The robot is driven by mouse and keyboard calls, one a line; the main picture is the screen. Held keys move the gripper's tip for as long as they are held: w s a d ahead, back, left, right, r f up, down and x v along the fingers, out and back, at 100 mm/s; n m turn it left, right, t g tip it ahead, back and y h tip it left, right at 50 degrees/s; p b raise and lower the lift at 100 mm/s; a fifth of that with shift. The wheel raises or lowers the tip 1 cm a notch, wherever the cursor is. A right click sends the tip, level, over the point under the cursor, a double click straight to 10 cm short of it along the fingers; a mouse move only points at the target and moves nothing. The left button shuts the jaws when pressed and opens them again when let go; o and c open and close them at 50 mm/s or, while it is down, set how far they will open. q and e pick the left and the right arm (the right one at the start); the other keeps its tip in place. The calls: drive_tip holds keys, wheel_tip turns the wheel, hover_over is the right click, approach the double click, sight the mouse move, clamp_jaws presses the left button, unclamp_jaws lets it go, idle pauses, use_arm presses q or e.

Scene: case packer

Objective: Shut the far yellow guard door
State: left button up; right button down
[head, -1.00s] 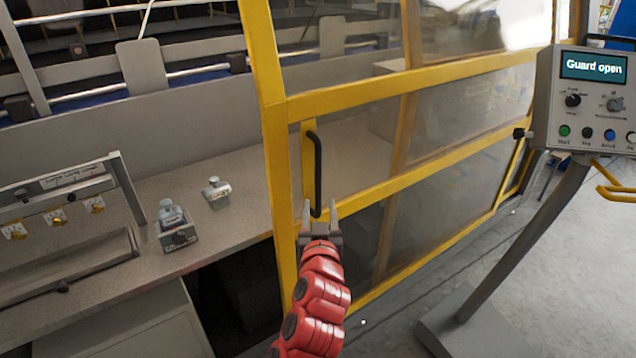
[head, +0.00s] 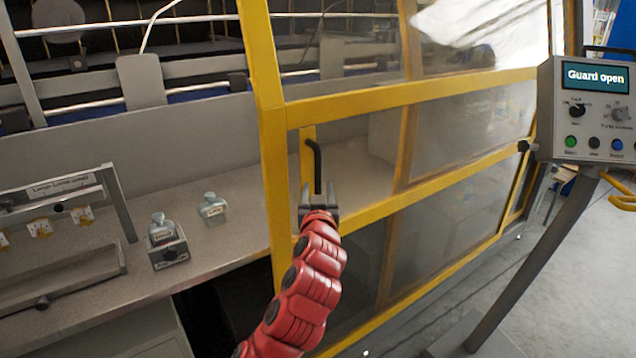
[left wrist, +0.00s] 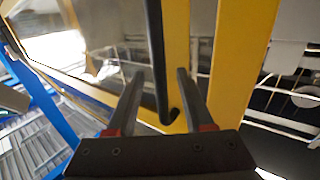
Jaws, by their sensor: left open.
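The yellow guard door (head: 278,185) has a yellow frame with clear panels. It carries a black bar handle (head: 317,160) on a yellow upright. My left gripper (head: 319,192) is open at the lower part of the handle and covers its bottom end in the head view. In the left wrist view, the handle (left wrist: 158,60) runs between the two spread fingers of the left gripper (left wrist: 158,85), with a gap visible to the right finger. Whether it touches the left finger I cannot tell. My right gripper is out of view.
A control box (head: 590,110) on a slanted post stands at the right; its screen (head: 596,77) reads "Guard open". On the grey bench (head: 215,245) at the left are small bottles, one in a block (head: 168,252). Clear floor lies at lower right.

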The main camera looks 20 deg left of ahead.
use_arm(q)
drive_tip(key=shift+x, duration=1.35)
clamp_jaws()
idle(0.5)
